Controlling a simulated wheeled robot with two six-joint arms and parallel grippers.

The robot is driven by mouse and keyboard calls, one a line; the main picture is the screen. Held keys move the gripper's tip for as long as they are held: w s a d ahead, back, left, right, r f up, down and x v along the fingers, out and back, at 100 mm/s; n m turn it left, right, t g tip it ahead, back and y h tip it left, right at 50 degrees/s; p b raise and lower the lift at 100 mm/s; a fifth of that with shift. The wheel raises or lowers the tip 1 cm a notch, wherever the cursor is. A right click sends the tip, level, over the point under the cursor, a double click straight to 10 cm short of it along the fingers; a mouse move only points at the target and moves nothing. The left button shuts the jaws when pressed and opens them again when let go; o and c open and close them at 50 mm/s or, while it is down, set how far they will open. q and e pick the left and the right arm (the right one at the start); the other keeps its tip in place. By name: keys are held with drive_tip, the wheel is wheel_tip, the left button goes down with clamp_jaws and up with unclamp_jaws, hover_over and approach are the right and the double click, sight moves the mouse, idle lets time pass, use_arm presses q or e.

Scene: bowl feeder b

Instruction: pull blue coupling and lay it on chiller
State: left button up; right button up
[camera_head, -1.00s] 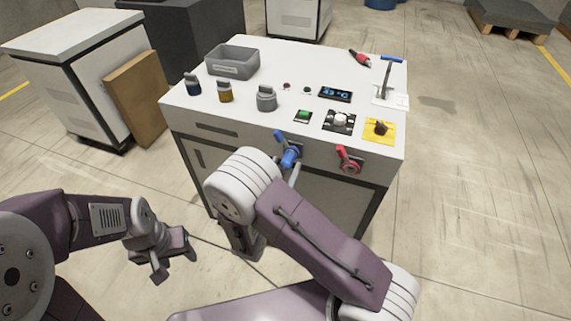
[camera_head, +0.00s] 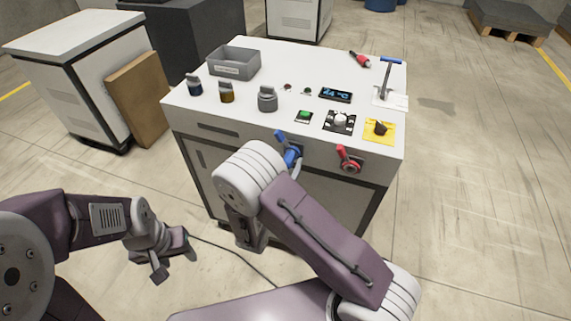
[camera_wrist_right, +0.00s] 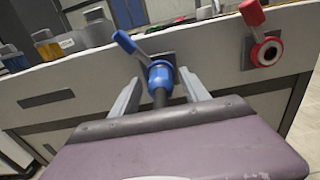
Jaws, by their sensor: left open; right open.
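The blue coupling (camera_wrist_right: 160,78) sits on the front face of the white chiller (camera_head: 300,62), under a blue lever (camera_wrist_right: 128,44). A dark hose end (camera_wrist_right: 160,98) comes out of it towards me. It also shows in the head view (camera_head: 291,157), partly covered by my right arm. My right gripper (camera_wrist_right: 158,88) is open, with one finger on each side of the coupling and hose; contact cannot be told. My left gripper (camera_head: 172,256) is open and empty, low over the floor at the left, away from the chiller.
A red coupling with a lever (camera_head: 349,159) is just right of the blue one. The chiller top holds a grey bin (camera_head: 233,63), several small bottles, a display (camera_head: 336,95), knobs, a red-handled tool (camera_head: 360,59) and a blue T-handle (camera_head: 390,61). Bare top remains between them.

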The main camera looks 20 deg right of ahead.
drive_tip(key=shift+d, duration=0.15)
idle(0.3)
clamp_jaws()
drive_tip(key=shift+s+f, duration=0.2)
drive_tip(key=shift+f, duration=0.05)
drive_tip(key=shift+s+a, duration=0.15)
drive_tip(key=shift+a, duration=0.1)
drive_tip(key=shift+s+a, duration=0.4)
drive_tip(key=shift+s, duration=0.2)
use_arm(q)
drive_tip(key=shift+w+d+r, duration=0.15)
drive_tip(key=shift+w+r, duration=0.05)
use_arm(e)
drive_tip(key=shift+v, duration=1.7)
drive_tip(key=shift+r, duration=0.1)
